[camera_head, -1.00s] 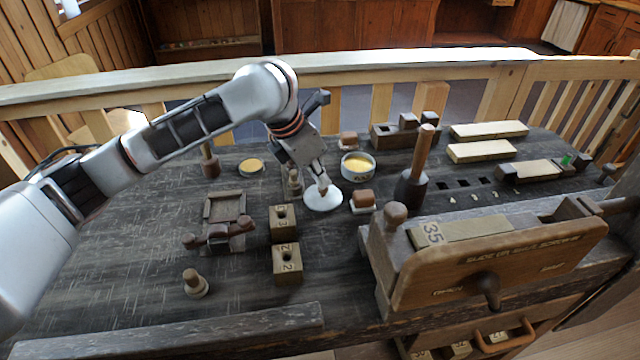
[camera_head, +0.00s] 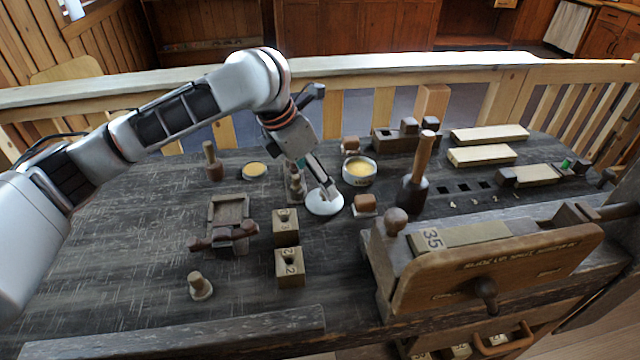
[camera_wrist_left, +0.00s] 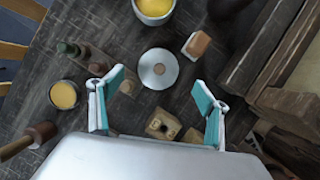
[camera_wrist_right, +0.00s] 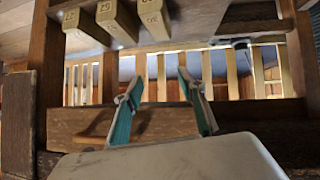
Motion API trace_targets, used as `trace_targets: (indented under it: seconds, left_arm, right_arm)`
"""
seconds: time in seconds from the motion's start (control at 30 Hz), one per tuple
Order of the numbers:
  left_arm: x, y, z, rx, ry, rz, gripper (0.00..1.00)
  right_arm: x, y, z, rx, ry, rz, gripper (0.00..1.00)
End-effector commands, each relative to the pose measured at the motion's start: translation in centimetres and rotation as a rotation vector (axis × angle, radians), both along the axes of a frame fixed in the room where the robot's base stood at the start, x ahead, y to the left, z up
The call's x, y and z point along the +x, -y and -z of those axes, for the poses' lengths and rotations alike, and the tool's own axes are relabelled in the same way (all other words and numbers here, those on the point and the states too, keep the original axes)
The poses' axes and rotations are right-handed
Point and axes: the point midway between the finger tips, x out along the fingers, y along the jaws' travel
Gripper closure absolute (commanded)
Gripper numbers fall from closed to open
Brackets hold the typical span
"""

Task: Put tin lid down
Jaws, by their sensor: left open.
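The tin lid (camera_head: 324,204) is a pale round disc lying flat on the dark bench. It also shows in the left wrist view (camera_wrist_left: 158,69), with a small hub at its middle. My left gripper (camera_head: 329,192) is just above the lid in the head view. In the left wrist view its fingers (camera_wrist_left: 158,80) are spread, with nothing between them and the lid beyond the tips. A round tin with yellow contents (camera_head: 359,172) stands open behind the lid, to the right. My right gripper (camera_wrist_right: 158,78) is open and empty, seen only in its wrist view.
A brown block on a pale base (camera_head: 365,204) is close right of the lid. Numbered blocks (camera_head: 286,227) and a dark wooden cradle (camera_head: 229,210) are to the left. A mallet (camera_head: 414,190) stands at right, near a large vise (camera_head: 490,270). The left front bench is mostly clear.

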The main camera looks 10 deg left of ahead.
Motion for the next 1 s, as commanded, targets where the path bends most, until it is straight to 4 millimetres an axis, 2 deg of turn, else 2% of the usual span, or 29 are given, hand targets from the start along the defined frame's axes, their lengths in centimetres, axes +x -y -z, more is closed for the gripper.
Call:
trace_targets:
  seconds: [0.03,0.1,0.3,0.5,1.0]
  left_arm:
    - [-0.2,-0.4,-1.6,0.001,0.006,-0.001,0.24]
    - [-0.6,-0.7,-2.9,0.002,0.007,0.000,0.24]
    - [-1.5,-1.5,-5.4,0.001,0.004,0.000,0.24]
    - [-1.8,-1.7,-6.2,0.000,0.000,0.001,0.24]
    - [-1.8,-1.7,-6.1,-0.001,-0.001,0.000,0.24]
  right_arm:
    - [0.1,-0.1,-0.5,0.003,0.002,0.000,0.60]
    - [0.0,-0.3,-0.7,0.008,-0.001,-0.001,0.60]
    - [-0.9,-0.7,-0.6,0.020,-0.018,-0.001,0.60]
    - [-1.2,-0.7,-0.4,0.023,-0.024,0.001,0.60]
    - [-0.6,-0.5,-0.9,0.021,-0.011,0.004,0.60]
